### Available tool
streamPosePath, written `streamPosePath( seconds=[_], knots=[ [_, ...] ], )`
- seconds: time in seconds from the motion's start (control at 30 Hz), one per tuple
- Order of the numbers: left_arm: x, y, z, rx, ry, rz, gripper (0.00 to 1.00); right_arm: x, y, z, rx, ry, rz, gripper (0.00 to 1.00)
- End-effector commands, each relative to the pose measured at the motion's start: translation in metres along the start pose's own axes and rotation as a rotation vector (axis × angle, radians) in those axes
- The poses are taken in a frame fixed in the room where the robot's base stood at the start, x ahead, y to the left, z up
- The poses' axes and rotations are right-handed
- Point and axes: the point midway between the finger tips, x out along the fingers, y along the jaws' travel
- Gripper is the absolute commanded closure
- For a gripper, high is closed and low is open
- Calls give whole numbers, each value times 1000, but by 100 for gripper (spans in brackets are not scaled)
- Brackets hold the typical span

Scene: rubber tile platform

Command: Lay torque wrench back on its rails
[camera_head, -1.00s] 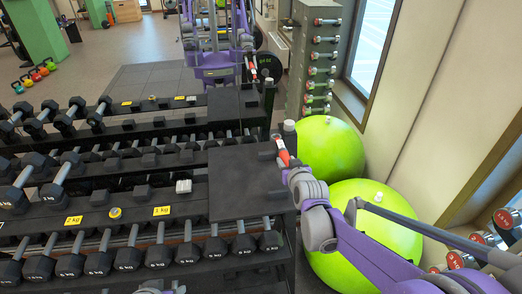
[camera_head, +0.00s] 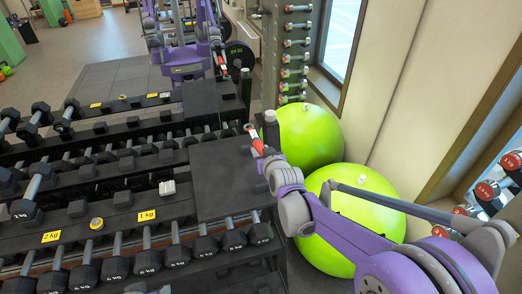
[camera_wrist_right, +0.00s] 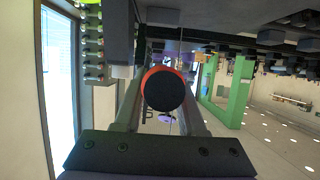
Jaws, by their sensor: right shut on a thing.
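My right gripper (camera_head: 262,150) is beside the right end of the dumbbell rack. It is shut on a slim red thing with a pale tip, taken as the torque wrench (camera_head: 255,139), above the edge of a flat black panel (camera_head: 219,182). In the right wrist view the wrench shows end-on as a dark round end with an orange-red rim (camera_wrist_right: 170,90) between the fingers. Its length is hidden behind that end. I cannot make out the rails. My left gripper is not in view; only a bit of my own body shows at the bottom edge.
An upright dark cylinder with a grey top (camera_head: 270,130) stands close behind the gripper. Two green balls (camera_head: 308,135) lie to the right. Dumbbells (camera_head: 117,262) fill the rack at left. What looks like my reflection (camera_head: 186,60) shows behind it.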

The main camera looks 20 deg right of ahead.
Motion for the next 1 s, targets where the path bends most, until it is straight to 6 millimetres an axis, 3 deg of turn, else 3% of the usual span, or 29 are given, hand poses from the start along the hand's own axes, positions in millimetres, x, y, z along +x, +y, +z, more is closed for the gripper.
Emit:
streamPosePath(
  seconds=[0.6,1.0],
  knots=[
    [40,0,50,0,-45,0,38,26,0,68,0,-3,0,100],
    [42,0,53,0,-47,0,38,28,0,72,0,0,0,100]
  ],
)
